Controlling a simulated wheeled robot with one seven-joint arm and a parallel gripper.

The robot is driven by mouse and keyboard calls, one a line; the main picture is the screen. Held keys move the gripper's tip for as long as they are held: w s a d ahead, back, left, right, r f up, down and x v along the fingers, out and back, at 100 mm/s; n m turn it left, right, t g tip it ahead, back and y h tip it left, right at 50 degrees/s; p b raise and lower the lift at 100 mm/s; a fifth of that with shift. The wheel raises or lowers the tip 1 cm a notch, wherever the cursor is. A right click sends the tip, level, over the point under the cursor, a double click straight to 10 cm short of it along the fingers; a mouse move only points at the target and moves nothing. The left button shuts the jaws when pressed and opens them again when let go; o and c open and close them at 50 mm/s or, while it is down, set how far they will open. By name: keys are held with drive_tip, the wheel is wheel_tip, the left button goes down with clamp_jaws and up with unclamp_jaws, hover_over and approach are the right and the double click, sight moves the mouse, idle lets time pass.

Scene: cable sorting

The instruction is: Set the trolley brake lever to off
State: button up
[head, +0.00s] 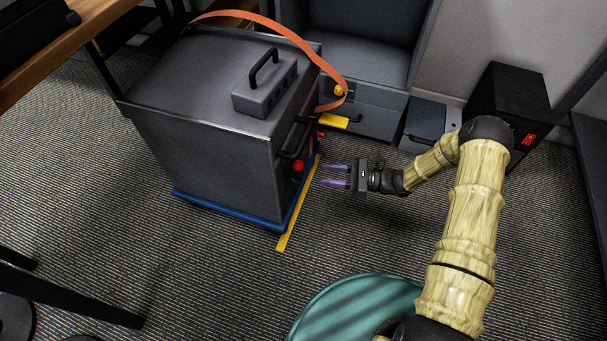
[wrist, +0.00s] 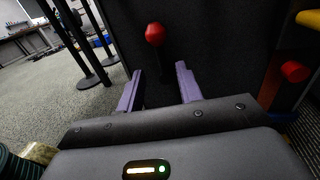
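A dark grey box-shaped unit (head: 215,160) stands on a low blue base (head: 235,212). A lever with a red ball knob (head: 298,165) is on its right-hand face; a red knob on a dark stem shows in the wrist view (wrist: 155,34), ahead of and roughly between my fingers. A second red-ended part (wrist: 295,72) is at the right there. I cannot tell which one is the brake lever, nor read an off mark. My gripper (head: 335,175) is open and empty, its purple fingers (wrist: 160,88) pointing at that face, apart from the knob.
A yellow strip (head: 297,205) lies on the floor along the unit. An orange strap (head: 285,32) runs over its top towards a grey cabinet (head: 360,105) behind. A black box with a red switch (head: 529,139) stands at the right.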

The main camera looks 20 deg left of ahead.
sight(298, 173)
drive_tip(key=a+b, duration=0.3)
drive_tip(key=a, duration=0.5)
drive_tip(key=shift+s, duration=0.45)
drive_tip(key=shift+c, duration=0.5)
clamp_jaws()
